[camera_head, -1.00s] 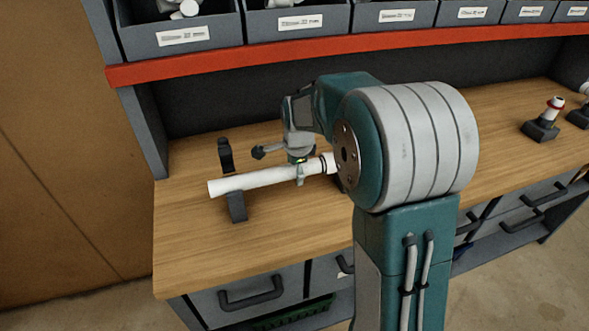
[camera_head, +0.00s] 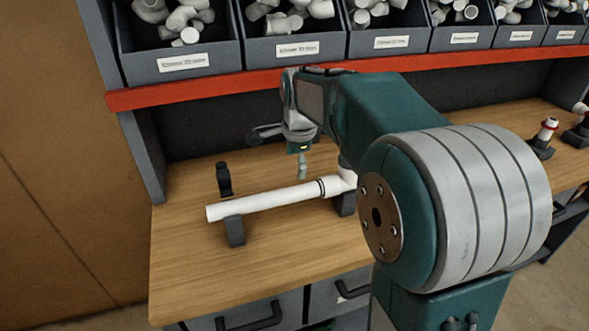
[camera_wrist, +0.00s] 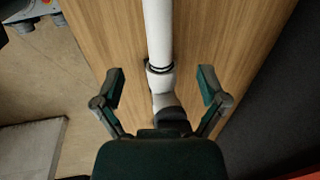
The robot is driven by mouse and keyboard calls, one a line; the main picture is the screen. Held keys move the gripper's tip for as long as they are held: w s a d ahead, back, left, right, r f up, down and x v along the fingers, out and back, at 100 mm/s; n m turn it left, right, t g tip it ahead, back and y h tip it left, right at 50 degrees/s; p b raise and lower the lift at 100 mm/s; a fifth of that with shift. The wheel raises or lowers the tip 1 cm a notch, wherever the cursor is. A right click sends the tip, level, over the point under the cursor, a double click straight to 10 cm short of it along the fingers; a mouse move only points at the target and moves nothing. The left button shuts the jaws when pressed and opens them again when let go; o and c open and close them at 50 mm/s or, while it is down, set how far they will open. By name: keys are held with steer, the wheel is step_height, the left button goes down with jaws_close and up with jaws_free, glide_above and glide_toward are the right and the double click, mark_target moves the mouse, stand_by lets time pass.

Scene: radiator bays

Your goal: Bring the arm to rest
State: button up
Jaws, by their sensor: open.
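My gripper (camera_head: 301,160) hangs above the workbench, behind and above a white pipe (camera_head: 262,201). In the wrist view my gripper (camera_wrist: 160,78) is open, its two fingers wide apart on either side of the pipe (camera_wrist: 158,30) below. Nothing is held between the fingers. The pipe lies across dark grey supports (camera_head: 235,230), with a dark ring and a white elbow fitting (camera_head: 340,182) at its right end. My arm hides part of the bench to the right of the fitting.
A red-edged shelf (camera_head: 210,88) with bins of white fittings (camera_head: 290,48) runs above the bench. A black clamp-like piece (camera_head: 224,180) stands behind the pipe. A red-ringed fitting on a stand (camera_head: 546,135) is at right. The bench's front left (camera_head: 190,270) is clear.

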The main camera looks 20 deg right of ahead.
stand_by(0.3)
steer(key=s+a+n+t, duration=0.1)
steer(key=s+a+n, duration=0.1)
steer(key=s+n, duration=0.7)
steer(key=s+a+n+t, duration=0.2)
steer(key=s+n, duration=0.7)
steer(key=s, duration=0.7)
steer(key=shift+s, duration=0.25)
